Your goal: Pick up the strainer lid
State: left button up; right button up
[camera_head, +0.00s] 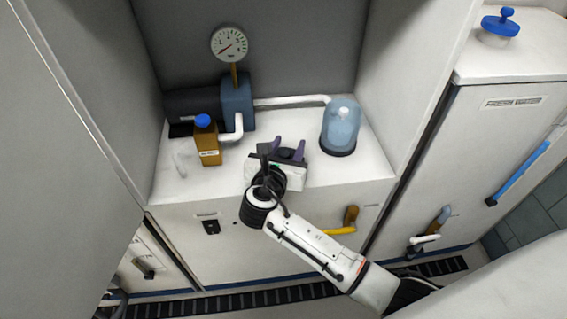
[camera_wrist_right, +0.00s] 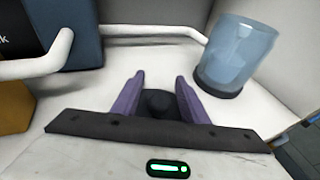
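No part is labelled as the strainer lid. A blue disc with a raised knob (camera_head: 500,24) sits on a clear ring on top of the white cabinet at the upper right in the head view. A clear blue domed container (camera_head: 341,124) with a dark base stands on the counter; it also shows in the right wrist view (camera_wrist_right: 236,56). I cannot tell which belongs to the strainer lid. My right gripper (camera_head: 289,143) is open over the counter, left of the domed container and apart from it. Its purple fingers (camera_wrist_right: 161,77) hold nothing visible. My left gripper is out of view.
A blue pump block (camera_head: 237,103) with a gauge (camera_head: 229,45) and white pipe (camera_head: 290,100) stands behind. A brown bottle (camera_head: 208,146) with a blue cap is at the left of the counter (camera_head: 170,185). Side walls enclose the alcove. A blue handle (camera_head: 520,172) is on the right cabinet.

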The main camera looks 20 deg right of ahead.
jog(key=shift+s+r, duration=0.1)
jog(key=shift+r, duration=0.1)
jog(key=shift+c, duration=0.2)
grip_shut()
